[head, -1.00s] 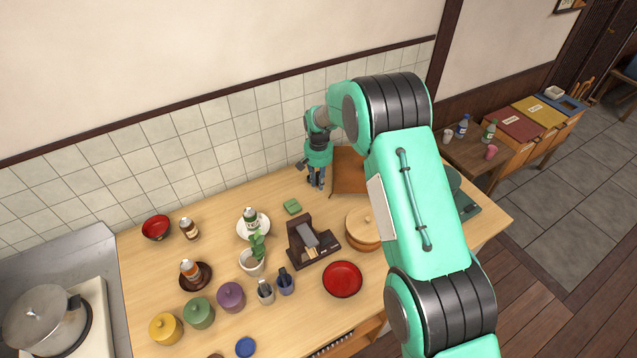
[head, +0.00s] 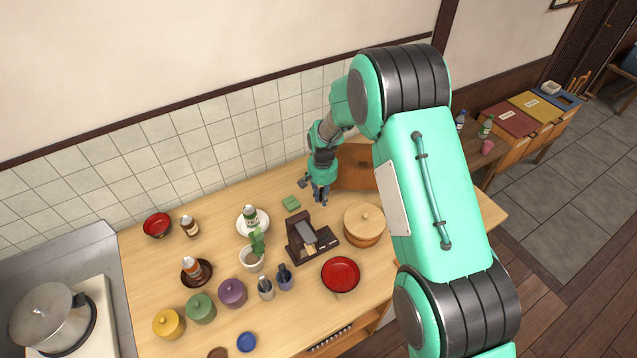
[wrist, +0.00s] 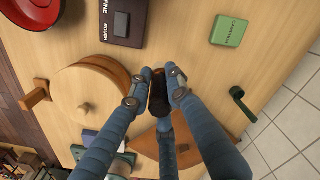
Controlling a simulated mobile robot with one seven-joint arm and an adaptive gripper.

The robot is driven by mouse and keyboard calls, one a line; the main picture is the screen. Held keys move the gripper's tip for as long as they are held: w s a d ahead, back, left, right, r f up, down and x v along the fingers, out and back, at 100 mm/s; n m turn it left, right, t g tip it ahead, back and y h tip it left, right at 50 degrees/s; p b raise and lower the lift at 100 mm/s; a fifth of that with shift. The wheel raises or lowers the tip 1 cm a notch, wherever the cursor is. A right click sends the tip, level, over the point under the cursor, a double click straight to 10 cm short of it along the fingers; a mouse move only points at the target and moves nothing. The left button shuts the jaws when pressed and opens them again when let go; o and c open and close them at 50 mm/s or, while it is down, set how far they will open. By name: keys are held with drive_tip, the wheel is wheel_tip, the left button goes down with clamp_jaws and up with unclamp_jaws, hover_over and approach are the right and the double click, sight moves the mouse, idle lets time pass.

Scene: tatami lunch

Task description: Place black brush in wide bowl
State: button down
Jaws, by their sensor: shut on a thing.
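My gripper (head: 321,200) is low over the back of the wooden counter, left of a brown box-like thing. In the wrist view my gripper (wrist: 158,92) is shut on a small dark piece, which I take as the black brush (wrist: 158,98); the fingers hide much of it. In the head view I cannot make the brush out. The wide red bowl (head: 341,274), dark at the rim, stands near the counter's front, in front of my gripper. Part of it shows at the top left of the wrist view (wrist: 32,14). I see nothing in it.
A dark sharpening-stone block (head: 303,240) and a round lidded wooden tub (head: 364,226) stand between my gripper and the red bowl. A small green box (head: 291,203) lies left of my gripper. Another red bowl (head: 157,225) stands far left. Jars and bottles crowd the left side.

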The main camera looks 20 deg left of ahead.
drive_tip(key=s+d+r+p, duration=0.1)
drive_tip(key=s+d, duration=0.3)
drive_tip(key=s, duration=0.3)
drive_tip(key=s+d+r+m+p, duration=0.1)
drive_tip(key=s+d, duration=0.3)
drive_tip(key=s, duration=0.4)
drive_tip(key=s+d+r+p, duration=0.1)
drive_tip(key=s+d+p, duration=0.2)
drive_tip(key=s, duration=0.4)
drive_tip(key=shift+s+d+r+m, duration=0.15)
drive_tip(key=shift+s+d+m, duration=0.2)
drive_tip(key=shift+d, duration=0.4)
drive_tip(key=b, duration=0.5)
hover_over(340, 278)
drive_tip(key=shift+f, duration=5.5)
drive_tip(key=c, duration=1.5)
unclamp_jaws()
drive_tip(key=shift+c, duration=0.2)
